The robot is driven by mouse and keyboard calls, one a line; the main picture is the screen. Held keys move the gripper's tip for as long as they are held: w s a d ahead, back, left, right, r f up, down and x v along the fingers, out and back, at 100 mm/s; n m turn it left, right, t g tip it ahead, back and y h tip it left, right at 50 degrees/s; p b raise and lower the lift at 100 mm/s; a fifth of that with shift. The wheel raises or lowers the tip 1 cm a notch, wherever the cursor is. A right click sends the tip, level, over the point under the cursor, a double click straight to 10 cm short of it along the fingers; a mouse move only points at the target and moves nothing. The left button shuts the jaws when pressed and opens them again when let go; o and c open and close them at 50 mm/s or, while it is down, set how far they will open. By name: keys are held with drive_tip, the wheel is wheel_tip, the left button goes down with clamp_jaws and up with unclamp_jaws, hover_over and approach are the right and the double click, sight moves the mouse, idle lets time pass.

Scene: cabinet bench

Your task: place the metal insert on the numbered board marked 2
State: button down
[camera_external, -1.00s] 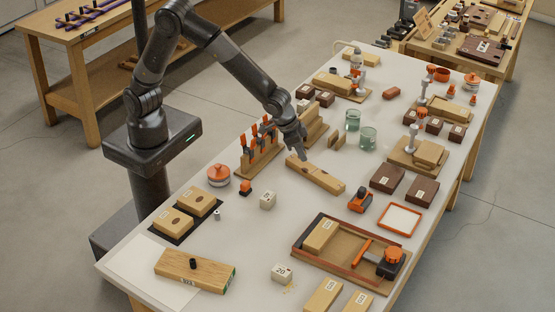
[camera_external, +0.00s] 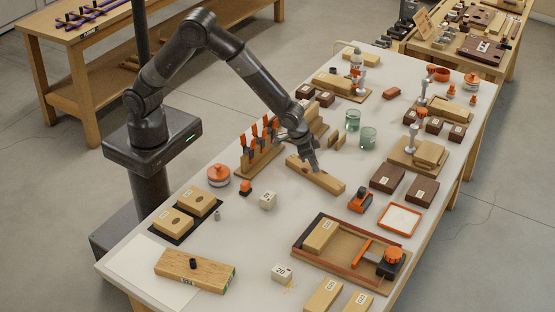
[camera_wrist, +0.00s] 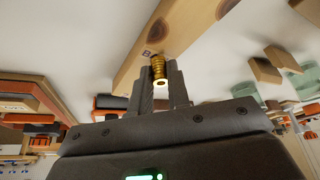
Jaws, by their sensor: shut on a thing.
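My gripper (camera_external: 315,171) is over a long wooden block (camera_external: 331,184) near the middle of the bench. In the wrist view my gripper (camera_wrist: 160,84) is shut on a brass-coloured, ribbed metal insert (camera_wrist: 159,66), held at the fingertips. The wooden block (camera_wrist: 185,22) lies behind the insert there, with dark round spots and a small mark I cannot read surely. Whether the insert touches the block I cannot tell. Two light boards (camera_external: 170,222) with dark ovals and labels sit on a black mat at the left; their numbers are too small to read.
Several orange-handled tools (camera_external: 262,137) stand in a wooden rack left of my gripper. Green glasses (camera_external: 368,137) stand behind it to the right. An orange tool (camera_external: 360,200) and a framed tray (camera_external: 296,244) lie nearer.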

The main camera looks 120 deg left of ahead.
drive_tip(key=c, duration=1.8)
unclamp_jaws()
drive_tip(key=shift+f, duration=0.15)
drive_tip(key=o, duration=0.4)
drive_tip(key=shift+o, duration=0.2)
drive_tip(key=s+d+r+m+h, duration=0.1)
drive_tip(key=s+d+r, duration=0.2)
drive_tip(key=s+r, duration=0.4)
drive_tip(key=s+d+r+m+t, duration=0.1)
drive_tip(key=s+d+r, duration=0.35)
drive_tip(key=r, duration=0.45)
drive_tip(key=s+d+r+m+h, duration=0.1)
drive_tip(key=s+d+r, duration=0.2)
drive_tip(key=s+r, duration=0.4)
drive_tip(key=s+d+r+m, duration=0.2)
drive_tip(key=s+d, duration=0.1)
drive_tip(key=s, duration=0.6)
drive_tip(key=s+d+r+m, duration=0.1)
drive_tip(key=s+d+r, duration=0.1)
drive_tip(key=s, duration=0.7)
drive_tip(key=shift+d+r+m+t+h, duration=0.3)
drive_tip(key=shift+d+m+t, duration=0.1)
drive_tip(key=shift+d, duration=0.2)
